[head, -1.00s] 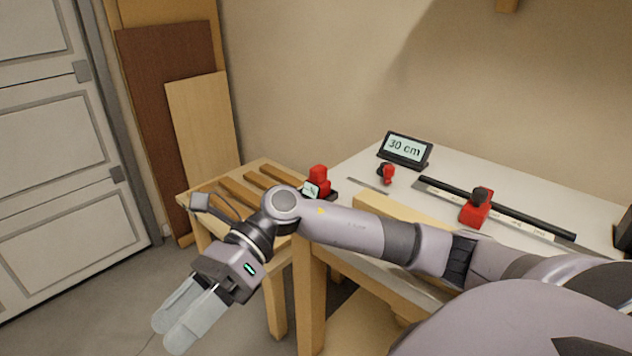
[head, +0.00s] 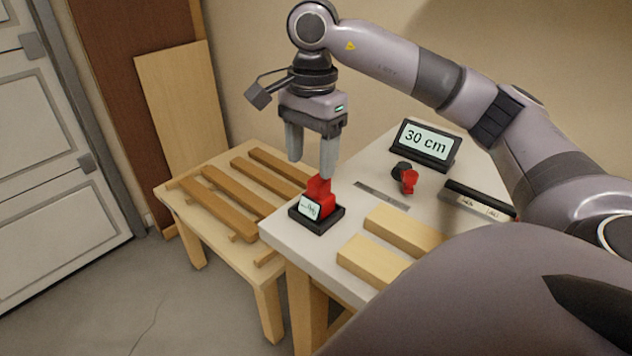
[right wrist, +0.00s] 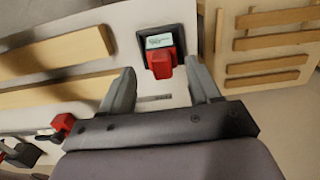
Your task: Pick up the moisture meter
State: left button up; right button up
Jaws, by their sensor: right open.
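The moisture meter (head: 320,194) is a red block-shaped device with a small pale screen. It sits in a black tray-like base (head: 330,222) at the near left corner of the white bench. My right gripper (head: 311,170) is open and points down just above and behind the meter, with one finger close to its top in the head view. In the right wrist view the meter (right wrist: 160,62) lies ahead between the two open fingers (right wrist: 160,85), apparently not touched. My left gripper is not in view.
Light wood blocks (head: 372,262) lie right of the meter. A lower slatted wooden table (head: 180,200) adjoins the bench at left.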

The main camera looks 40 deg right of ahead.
aim_at(318, 180)
jog(key=shift+w+d+r, duration=0.2)
jog(key=shift+d, duration=0.4)
jog(key=shift+d+f, duration=0.1)
jog(key=shift+d, duration=0.1)
jog(key=f, duration=0.6)
jog(key=shift+s+f, duration=0.2)
jog(key=shift+f, duration=0.15)
jog(key=c, duration=0.8)
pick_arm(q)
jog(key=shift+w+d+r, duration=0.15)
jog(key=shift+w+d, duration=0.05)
pick_arm(e)
jog(key=shift+c, duration=0.2)
jog(key=shift+r, duration=0.1)
notch_tip(318, 180, up, 8)
jog(key=shift+w+r+p, duration=0.1)
jog(key=shift+r+p, duration=0.05)
jog(key=shift+p, duration=0.2)
pick_arm(q)
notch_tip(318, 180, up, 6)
jog(key=p, duration=0.5)
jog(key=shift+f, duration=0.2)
pick_arm(e)
notch_tip(318, 180, up, 12)
jog(key=shift+f, duration=0.2)
